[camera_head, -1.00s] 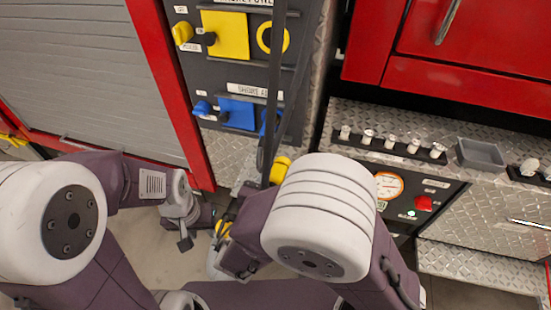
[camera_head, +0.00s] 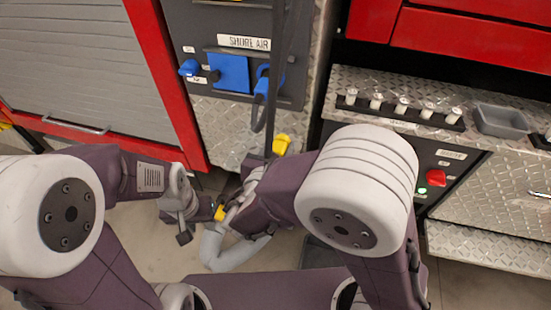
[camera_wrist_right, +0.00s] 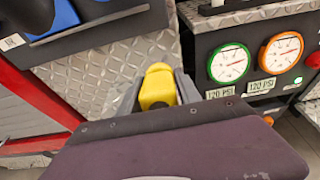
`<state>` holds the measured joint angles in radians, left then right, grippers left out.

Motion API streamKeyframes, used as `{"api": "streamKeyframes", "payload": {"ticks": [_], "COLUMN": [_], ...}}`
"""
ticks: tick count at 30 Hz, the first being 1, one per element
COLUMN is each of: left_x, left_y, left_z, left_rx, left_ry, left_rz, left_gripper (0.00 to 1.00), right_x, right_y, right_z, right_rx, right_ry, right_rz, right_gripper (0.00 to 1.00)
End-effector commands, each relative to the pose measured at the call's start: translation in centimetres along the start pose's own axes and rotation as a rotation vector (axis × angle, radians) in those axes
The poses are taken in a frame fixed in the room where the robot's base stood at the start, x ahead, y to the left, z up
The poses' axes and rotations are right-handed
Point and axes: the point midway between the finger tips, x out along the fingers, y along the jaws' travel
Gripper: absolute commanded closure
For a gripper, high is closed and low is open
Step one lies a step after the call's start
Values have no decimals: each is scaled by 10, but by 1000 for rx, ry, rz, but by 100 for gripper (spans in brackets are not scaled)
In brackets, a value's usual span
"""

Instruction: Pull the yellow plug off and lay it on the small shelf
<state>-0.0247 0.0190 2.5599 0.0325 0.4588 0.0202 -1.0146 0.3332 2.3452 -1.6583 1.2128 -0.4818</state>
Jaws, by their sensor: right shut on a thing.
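The yellow plug (camera_head: 282,144) shows in the head view beyond my right wrist, in front of the diamond plate. In the right wrist view the plug (camera_wrist_right: 157,88) stands between the grey fingers of my right gripper (camera_wrist_right: 158,95), which is shut on it. My right arm hides most of that gripper in the head view. My left gripper (camera_head: 187,228) hangs low at the left, apart from the plug; its jaws are not clear. A shallow grey tray (camera_head: 500,121) sits on a diamond-plate ledge (camera_head: 372,88) at the right. I cannot tell which surface is the small shelf.
A blue shore-air fitting (camera_head: 230,73) is on the dark panel. Several white knobs (camera_head: 402,105) line the ledge, with a red button (camera_head: 436,178) below. Gauges (camera_wrist_right: 230,63) stand right of my right gripper. A dark strap or cable (camera_head: 277,80) hangs near the plug.

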Motion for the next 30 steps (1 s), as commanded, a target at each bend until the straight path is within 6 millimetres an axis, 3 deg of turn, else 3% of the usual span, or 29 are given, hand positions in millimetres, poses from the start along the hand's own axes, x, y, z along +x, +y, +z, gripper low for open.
{"api": "streamKeyframes", "payload": {"ticks": [10,12,18,29,30], "left_x": [20,34,47,48,48], "left_y": [0,-1,-1,-1,-1], "left_z": [2,4,5,5,5], "left_rx": [0,0,0,0,0], "left_ry": [0,0,0,0,0], "left_rz": [0,0,0,0,0], "left_gripper": [64,64,64,64,64], "right_x": [53,55,58,58,58], "right_y": [-1,0,0,0,0], "right_z": [-2,-18,-32,-34,-34], "right_rx": [1,-1,0,0,0], "right_ry": [-2,-1,-2,-2,-2], "right_rz": [-3,1,1,1,1], "right_gripper": [100,100,100,100,54]}}
